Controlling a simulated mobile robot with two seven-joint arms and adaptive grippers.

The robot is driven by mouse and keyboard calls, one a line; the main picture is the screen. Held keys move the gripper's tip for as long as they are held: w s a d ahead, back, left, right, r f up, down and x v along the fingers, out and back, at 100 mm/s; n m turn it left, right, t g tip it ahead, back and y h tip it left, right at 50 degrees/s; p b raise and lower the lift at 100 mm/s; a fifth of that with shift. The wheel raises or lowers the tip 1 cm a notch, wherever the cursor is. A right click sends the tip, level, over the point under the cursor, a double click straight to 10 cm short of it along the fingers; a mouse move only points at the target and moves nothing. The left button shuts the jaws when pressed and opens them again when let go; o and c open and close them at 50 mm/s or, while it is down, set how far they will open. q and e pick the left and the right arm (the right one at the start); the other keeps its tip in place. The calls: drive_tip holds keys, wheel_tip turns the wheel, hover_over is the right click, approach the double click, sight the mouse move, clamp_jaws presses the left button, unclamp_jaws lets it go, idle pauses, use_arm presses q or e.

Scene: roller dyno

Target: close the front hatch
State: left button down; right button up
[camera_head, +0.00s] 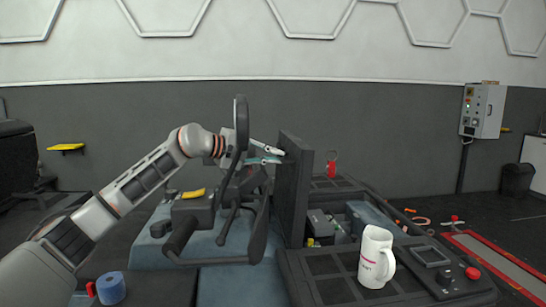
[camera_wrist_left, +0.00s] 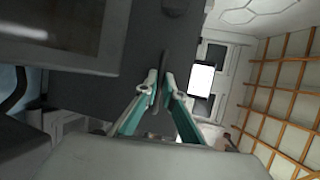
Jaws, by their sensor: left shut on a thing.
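The front hatch (camera_head: 294,190) is a dark flat panel standing upright at the middle of the machine, hinged open beside an open compartment (camera_head: 345,222). My left gripper (camera_head: 282,153) reaches the upper left side of the hatch, with its teal and white fingers pointing at it. In the left wrist view, the fingers (camera_wrist_left: 160,88) are shut on a thin dark part of the hatch, and the hatch's dark face (camera_wrist_left: 130,45) lies just beyond. The exact grip point is partly hidden. My right gripper is not in view.
A red-tagged item (camera_head: 331,168) stands behind. A blue tape roll (camera_head: 111,288) sits at the lower left.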

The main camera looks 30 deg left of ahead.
use_arm(q)
drive_tip(key=shift+w+d+r, duration=0.1)
drive_tip(key=shift+d+r, duration=0.15)
drive_tip(key=shift+d, duration=0.05)
drive_tip(key=w+d+f+g+y+p, duration=0.1)
drive_tip(key=w+d+p, duration=0.9)
drive_tip(key=d, duration=0.2)
drive_tip(key=shift+d+m+g+y, duration=0.3)
drive_tip(key=shift+d+m+g, duration=0.1)
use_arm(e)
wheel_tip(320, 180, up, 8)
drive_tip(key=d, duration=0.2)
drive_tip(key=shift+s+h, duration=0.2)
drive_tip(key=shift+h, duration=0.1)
use_arm(q)
drive_tip(key=shift+f, duration=0.1)
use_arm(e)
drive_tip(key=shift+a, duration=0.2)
use_arm(q)
drive_tip(key=c, duration=2.2)
unclamp_jaws()
drive_tip(key=shift+o, duration=0.2)
drive_tip(key=shift+d+f, duration=0.1)
drive_tip(key=shift+d, duration=0.05)
